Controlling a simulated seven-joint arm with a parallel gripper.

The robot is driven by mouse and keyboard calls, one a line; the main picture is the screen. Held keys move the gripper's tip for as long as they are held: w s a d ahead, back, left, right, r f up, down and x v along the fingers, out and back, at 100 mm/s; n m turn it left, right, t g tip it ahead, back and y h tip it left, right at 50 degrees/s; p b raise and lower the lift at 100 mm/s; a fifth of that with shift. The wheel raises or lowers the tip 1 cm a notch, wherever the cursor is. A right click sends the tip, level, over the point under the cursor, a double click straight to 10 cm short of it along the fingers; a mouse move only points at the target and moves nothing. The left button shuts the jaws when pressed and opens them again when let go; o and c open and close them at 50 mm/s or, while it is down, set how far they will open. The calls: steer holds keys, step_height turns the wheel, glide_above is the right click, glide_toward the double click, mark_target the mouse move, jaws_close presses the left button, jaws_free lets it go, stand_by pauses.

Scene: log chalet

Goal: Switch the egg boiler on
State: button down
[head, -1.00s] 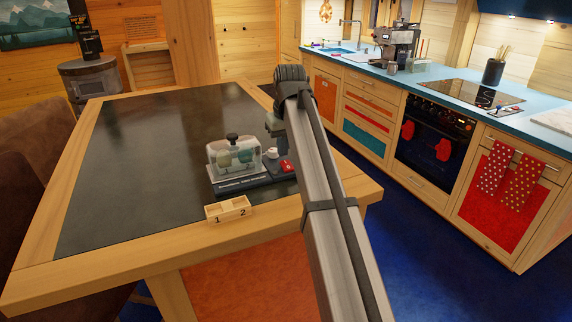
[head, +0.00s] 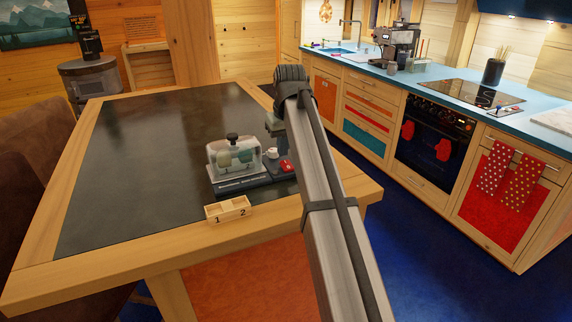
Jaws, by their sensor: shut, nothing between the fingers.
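The egg boiler (head: 240,184) stands on the table, with a dark base and a clear domed lid with a black knob. Pale green egg shapes show inside the lid. At the right end of its base is a small red switch (head: 286,165), and a small white piece (head: 272,153) is beside it. I cannot tell the switch's position. My gripper (head: 274,135) is above and behind the boiler's right end, close to the white piece in the picture. It is shut and empty; its fingertips are small and partly hidden by my arm. Contact with the boiler cannot be made out.
A small wooden tray (head: 214,213) marked 1 and 2 is at the table's front edge, before the boiler. The dark tabletop (head: 130,170) is bare to the left. A kitchen counter (head: 440,92) with a coffee machine (head: 398,45) runs along the right, beyond a blue floor.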

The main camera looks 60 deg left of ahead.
steer(key=shift+f, duration=0.65)
stand_by(0.8)
steer(key=shift+r, duration=0.1)
steer(key=shift+r, duration=0.55)
steer(key=shift+r, duration=0.1)
stand_by(0.5)
step_height(320, 180, up, 5)
steer(key=shift+f, duration=0.1)
stand_by(0.5)
stand_by(0.4)
